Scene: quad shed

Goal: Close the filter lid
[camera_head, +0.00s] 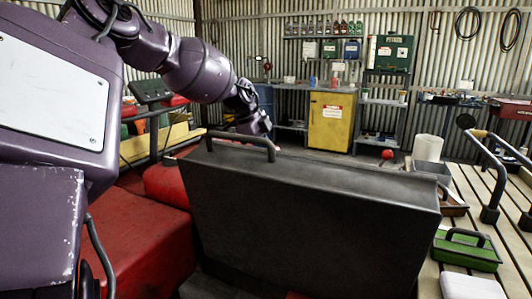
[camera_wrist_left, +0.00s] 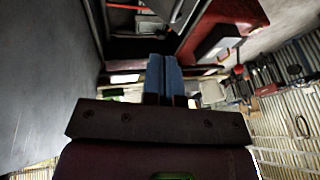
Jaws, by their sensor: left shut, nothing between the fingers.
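The filter lid (camera_head: 315,220) is a large dark grey panel in the middle of the head view. It stands raised, with a curved handle (camera_head: 243,140) along its top edge. My left arm reaches in from the left, and its gripper (camera_head: 262,126) is just behind the lid's top edge near the handle, partly hidden. In the left wrist view the blue fingers (camera_wrist_left: 163,80) are together with nothing between them. A large dark grey surface, likely the lid (camera_wrist_left: 45,85), fills the left of that view. I cannot tell whether the gripper touches the lid. My right gripper is not in view.
Red bodywork (camera_head: 145,238) lies left of and below the lid. A slatted bench (camera_head: 468,190) at the right holds a green tray (camera_head: 466,250) and other items. A yellow cabinet (camera_head: 331,122) and shelves stand at the back wall. Open floor lies between.

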